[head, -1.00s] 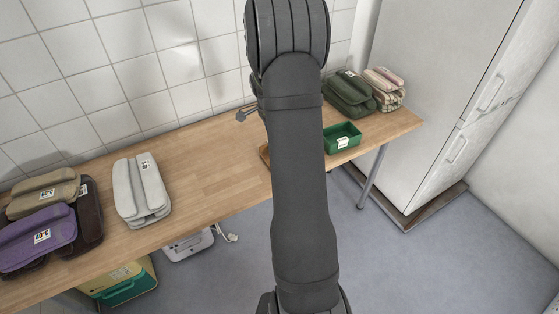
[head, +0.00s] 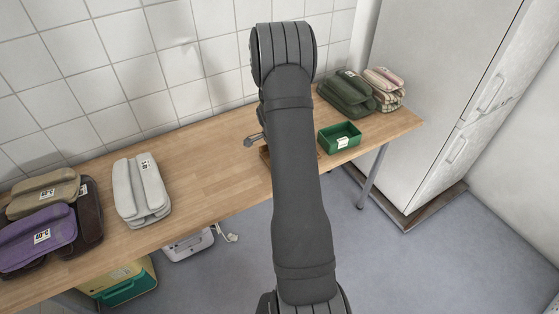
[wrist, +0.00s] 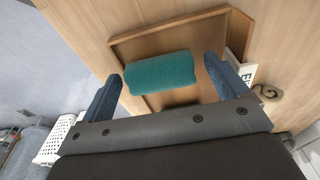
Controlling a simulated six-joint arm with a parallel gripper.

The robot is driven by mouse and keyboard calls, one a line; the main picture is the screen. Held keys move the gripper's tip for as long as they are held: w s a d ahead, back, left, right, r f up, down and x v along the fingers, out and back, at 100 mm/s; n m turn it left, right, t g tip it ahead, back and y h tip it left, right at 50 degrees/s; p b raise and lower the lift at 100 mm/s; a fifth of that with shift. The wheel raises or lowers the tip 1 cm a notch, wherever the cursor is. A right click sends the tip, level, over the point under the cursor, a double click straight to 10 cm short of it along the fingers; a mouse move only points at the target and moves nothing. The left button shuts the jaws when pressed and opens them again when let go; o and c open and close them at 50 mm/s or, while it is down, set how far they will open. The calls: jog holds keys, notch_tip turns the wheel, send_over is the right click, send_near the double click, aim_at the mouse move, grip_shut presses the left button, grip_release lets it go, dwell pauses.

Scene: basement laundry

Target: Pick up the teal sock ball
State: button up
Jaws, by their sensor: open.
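The teal sock ball (wrist: 160,72) lies in a shallow wooden tray (wrist: 168,25), seen in the wrist view. It is a ribbed, rolled shape lying crosswise. My gripper (wrist: 162,74) is open, with one blue-grey finger to the left of the sock ball and the other to the right. Neither finger visibly closes on it, and the height of the fingers above the tray is hard to tell. In the head view my arm hides the sock ball and most of the tray (head: 266,155); a small part of my gripper (head: 253,141) shows left of the arm.
A green box (head: 340,137) stands right of my arm on the wooden table (head: 205,165). Dark green folded cloth (head: 346,94) and striped cloth (head: 384,88) lie behind it. White cloth (head: 141,190) and a purple bundle (head: 38,240) lie left. A white labelled item (wrist: 248,73) is beside the tray.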

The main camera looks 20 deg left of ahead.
jog(key=shift+c, duration=0.4)
jog(key=c, duration=1)
jog(key=shift+r, duration=0.1)
